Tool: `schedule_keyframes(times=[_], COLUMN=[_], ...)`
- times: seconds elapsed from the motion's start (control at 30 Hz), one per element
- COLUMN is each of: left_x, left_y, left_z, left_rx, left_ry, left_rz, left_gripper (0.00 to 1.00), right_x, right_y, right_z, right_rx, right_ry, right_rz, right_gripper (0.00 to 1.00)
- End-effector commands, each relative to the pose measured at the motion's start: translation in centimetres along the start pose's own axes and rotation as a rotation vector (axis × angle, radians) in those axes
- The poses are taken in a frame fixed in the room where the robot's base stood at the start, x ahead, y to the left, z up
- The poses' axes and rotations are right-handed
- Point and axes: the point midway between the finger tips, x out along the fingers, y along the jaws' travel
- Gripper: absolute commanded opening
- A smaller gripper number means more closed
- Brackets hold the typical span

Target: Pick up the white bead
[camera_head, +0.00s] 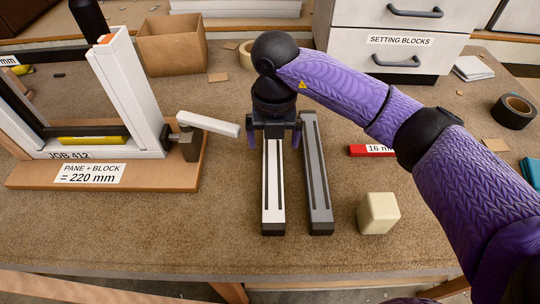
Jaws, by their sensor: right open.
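The white bead (273,192) is a long white strip with dark grooves and a dark end. It lies lengthwise on the brown bench, pointing toward the front edge. My right gripper (274,138) is over its far end, pointing down. Its two purple fingers are apart, one on each side of the bead; I cannot tell whether they touch it. The gripper body hides the bead's far end. A grey bead (317,180) of similar shape lies close beside it on the right. My left gripper is not in view.
A white frame (128,90) on a wooden board (140,180) stands left, with a white-handled clamp (208,123). A cream block (378,213) and red 16 mm block (371,150) are right. Behind are a cardboard box (172,45) and drawers (400,45). The front bench is clear.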

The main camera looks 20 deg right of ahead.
Motion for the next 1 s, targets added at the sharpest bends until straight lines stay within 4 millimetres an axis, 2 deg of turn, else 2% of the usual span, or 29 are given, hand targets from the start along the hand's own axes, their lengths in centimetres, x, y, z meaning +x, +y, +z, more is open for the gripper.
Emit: schedule_keyframes(times=[0.03,0.17,0.33,0.57,1.0], left_x=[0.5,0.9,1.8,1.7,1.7], left_y=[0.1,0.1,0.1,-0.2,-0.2], left_z=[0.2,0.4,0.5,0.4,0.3], left_rx=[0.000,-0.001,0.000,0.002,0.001], left_ry=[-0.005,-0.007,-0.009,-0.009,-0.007], left_rz=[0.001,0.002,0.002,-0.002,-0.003], left_gripper=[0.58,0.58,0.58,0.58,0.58], right_x=[1.3,3.2,6.6,6.8,6.8], right_y=[0.0,0.1,0.1,0.1,0.1], right_z=[-0.1,-0.3,-0.6,-0.5,-0.5], right_rx=[-0.001,-0.001,0.002,0.000,0.000], right_ry=[0.005,0.004,0.003,0.000,0.000], right_rz=[-0.001,0.000,0.000,0.002,0.002], right_gripper=[1.00,1.00,1.00,0.98,0.05])
